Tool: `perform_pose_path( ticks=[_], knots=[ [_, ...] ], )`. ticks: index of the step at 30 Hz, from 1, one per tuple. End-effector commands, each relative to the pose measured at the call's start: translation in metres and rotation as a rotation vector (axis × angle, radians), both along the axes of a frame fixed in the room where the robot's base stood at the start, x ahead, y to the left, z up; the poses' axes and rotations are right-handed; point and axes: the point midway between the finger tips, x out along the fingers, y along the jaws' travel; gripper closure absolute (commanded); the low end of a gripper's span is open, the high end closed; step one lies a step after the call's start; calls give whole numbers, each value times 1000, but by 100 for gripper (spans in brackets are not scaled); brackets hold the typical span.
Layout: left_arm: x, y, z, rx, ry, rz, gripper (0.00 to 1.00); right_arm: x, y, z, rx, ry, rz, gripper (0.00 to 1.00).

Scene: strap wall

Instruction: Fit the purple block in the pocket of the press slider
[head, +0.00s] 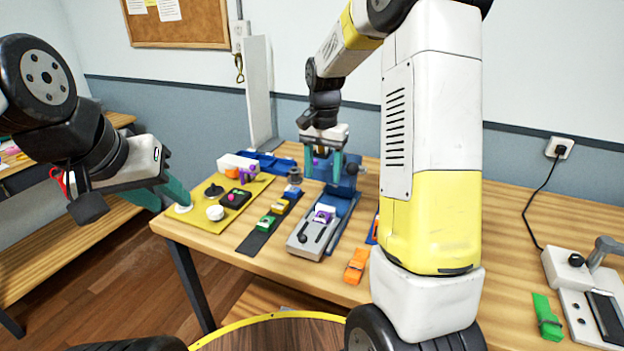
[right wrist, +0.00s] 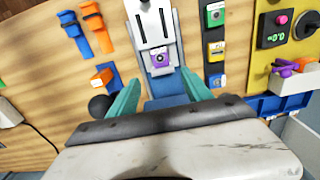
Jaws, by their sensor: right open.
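The press has a grey slider (head: 306,232) with dark slots and a blue base (head: 345,212). The slider also shows at the top of the right wrist view (right wrist: 149,22). The purple block (head: 322,216), with a pale top, is at the slider's end nearest the press. In the right wrist view the purple block (right wrist: 160,58) looks square in the pocket area; I cannot tell if it is fully seated. My right gripper (head: 323,168) is open and empty above the press, its teal fingertips (right wrist: 160,82) short of the block. My left gripper (head: 160,195) is over the yellow mat's left corner, its opening unclear.
A dark strip (head: 254,240) with green and yellow blocks lies left of the press. The yellow mat (head: 215,234) carries several small items. An orange piece (head: 355,266) lies right of the slider. A green piece (head: 546,318) and a grey device (head: 590,290) are far right.

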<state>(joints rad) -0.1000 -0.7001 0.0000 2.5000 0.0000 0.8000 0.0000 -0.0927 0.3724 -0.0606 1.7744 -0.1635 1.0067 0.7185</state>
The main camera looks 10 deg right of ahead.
Motion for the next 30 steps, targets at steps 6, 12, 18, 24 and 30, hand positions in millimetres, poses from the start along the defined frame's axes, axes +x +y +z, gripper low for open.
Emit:
perform_pose_path(
  ticks=[6,12,18,24,30],
  knots=[
    [0,0,0,0,0,0,64,-3,0,21,3,-7,7,42],
    [0,0,0,0,0,0,64,-35,2,58,35,-87,92,42],
    [0,0,0,0,0,0,64,-103,6,108,68,-246,267,42],
    [0,0,0,0,0,0,64,-178,14,130,62,-424,455,42],
    [0,0,0,0,0,0,64,-228,20,129,31,-547,587,42]
  ],
)
